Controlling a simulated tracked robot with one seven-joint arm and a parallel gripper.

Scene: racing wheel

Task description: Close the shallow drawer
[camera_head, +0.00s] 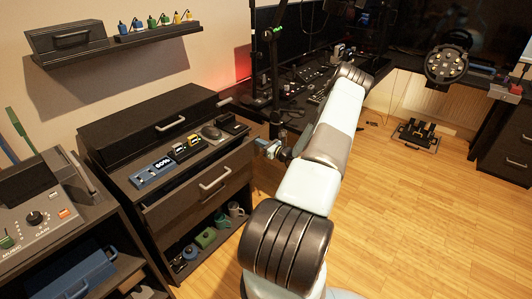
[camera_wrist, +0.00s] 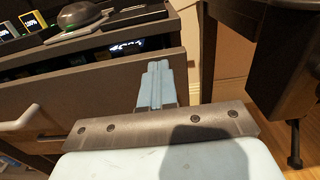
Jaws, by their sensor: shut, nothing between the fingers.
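The shallow drawer (camera_head: 185,205) is in the dark cabinet on the left, with a pale bar handle (camera_head: 214,179) on its front. It is pulled out a little: a dark gap shows between its front and the shelf edge above. In the wrist view the drawer front (camera_wrist: 95,93) fills the left and middle, with the handle (camera_wrist: 20,120) at far left. A few small items with lit displays show inside, behind the front. My gripper (camera_head: 266,147) is shut and empty at the right end of the drawer front. Its closed fingers (camera_wrist: 157,82) overlap the front; I cannot tell whether they touch it.
A mouse (camera_head: 211,132), a blue box (camera_head: 152,173) and other small devices lie on the cabinet above the drawer. Mugs (camera_head: 236,209) stand on the open shelf below. A dark desk (camera_wrist: 278,60) stands close on the right. The wooden floor in front is clear.

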